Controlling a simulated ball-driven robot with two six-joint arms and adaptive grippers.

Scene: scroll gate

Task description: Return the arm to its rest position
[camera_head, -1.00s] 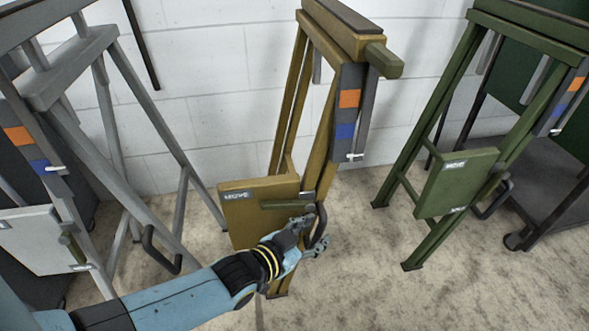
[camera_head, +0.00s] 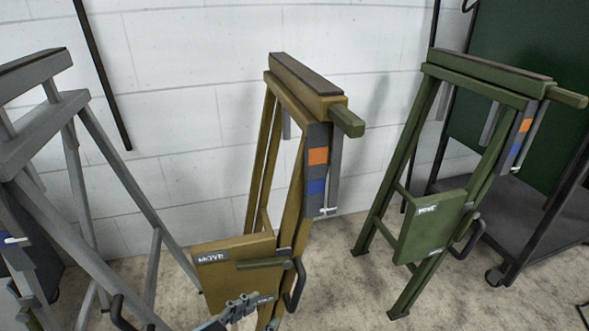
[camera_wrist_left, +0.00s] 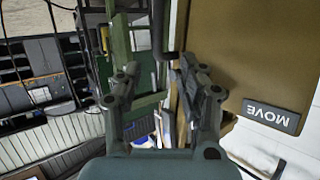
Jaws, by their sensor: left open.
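My left gripper (camera_head: 246,306) shows at the bottom edge of the head view, with its arm mostly cut off. It is in front of the lower part of the mustard-brown stand's MOVE panel (camera_head: 225,258), left of the stand's dark loop handle (camera_head: 295,287). In the left wrist view the two fingers of the gripper (camera_wrist_left: 154,88) stand apart with nothing held between them. The brown panel (camera_wrist_left: 265,60) fills the right side of that view, with its MOVE label upside down. I cannot tell whether a finger touches the panel. My right gripper is not in view.
A grey stand (camera_head: 120,185) is at left and a green stand (camera_head: 383,195) with its own MOVE panel (camera_head: 430,228) is at right. A dark cart (camera_head: 530,210) stands behind the green one. Bare floor (camera_head: 345,285) lies between the brown and green stands.

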